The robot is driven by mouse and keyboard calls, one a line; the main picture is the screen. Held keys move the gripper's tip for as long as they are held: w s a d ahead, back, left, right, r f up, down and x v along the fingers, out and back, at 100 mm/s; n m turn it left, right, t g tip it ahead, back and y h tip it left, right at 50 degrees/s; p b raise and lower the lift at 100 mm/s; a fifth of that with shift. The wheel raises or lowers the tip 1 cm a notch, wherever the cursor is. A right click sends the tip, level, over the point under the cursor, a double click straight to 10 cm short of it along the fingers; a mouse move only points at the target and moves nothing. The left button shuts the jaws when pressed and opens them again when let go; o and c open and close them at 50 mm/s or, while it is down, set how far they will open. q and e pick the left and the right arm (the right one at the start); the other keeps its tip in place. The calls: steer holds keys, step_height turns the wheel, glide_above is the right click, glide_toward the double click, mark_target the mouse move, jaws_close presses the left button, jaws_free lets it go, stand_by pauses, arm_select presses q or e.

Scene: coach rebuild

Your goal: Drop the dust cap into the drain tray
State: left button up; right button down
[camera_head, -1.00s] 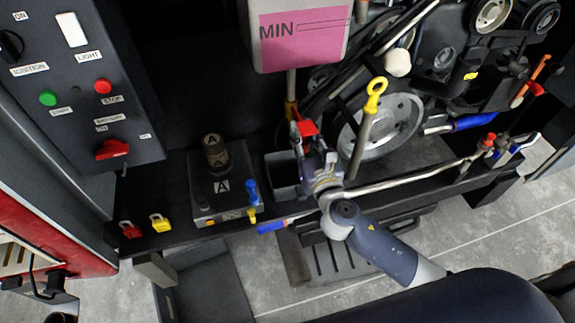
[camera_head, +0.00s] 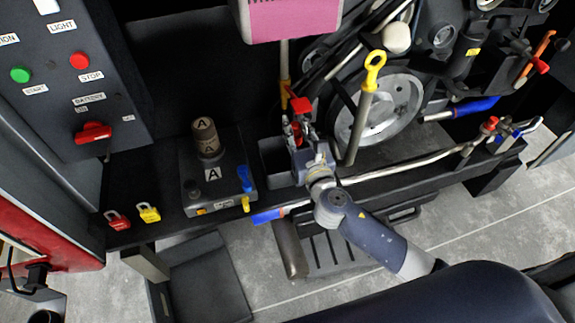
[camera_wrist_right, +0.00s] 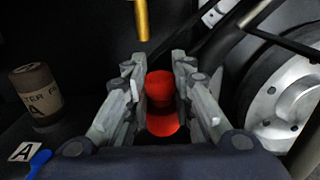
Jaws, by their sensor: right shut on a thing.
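The red dust cap (camera_wrist_right: 158,88) is between the fingers of my right gripper (camera_wrist_right: 159,95) in the wrist view. My right gripper (camera_head: 298,119) is shut on it in the head view, where the red cap (camera_head: 300,104) shows at the fingertips. The drain tray appears to be the dark grey open box (camera_head: 268,174) on the ledge, just left of and below the gripper. The gripper and arm cover its right part. The cap is above and beside the box, apart from it. My left gripper is not clearly seen.
A yellow-handled dipstick (camera_head: 375,68) stands close right of the gripper, before a large pulley (camera_head: 392,115). A brown filter (camera_head: 206,138) stands on a grey block (camera_head: 215,182) at left. A silver pipe (camera_head: 400,172) runs along the ledge. A pink MIN reservoir (camera_head: 290,20) hangs above.

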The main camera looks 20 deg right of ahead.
steer(key=c, duration=1.3)
jaws_free()
steer(key=shift+s, duration=0.15)
steer(key=s, duration=1.1)
steer(key=shift+s+d, duration=0.25)
steer(key=shift+s, duration=0.15)
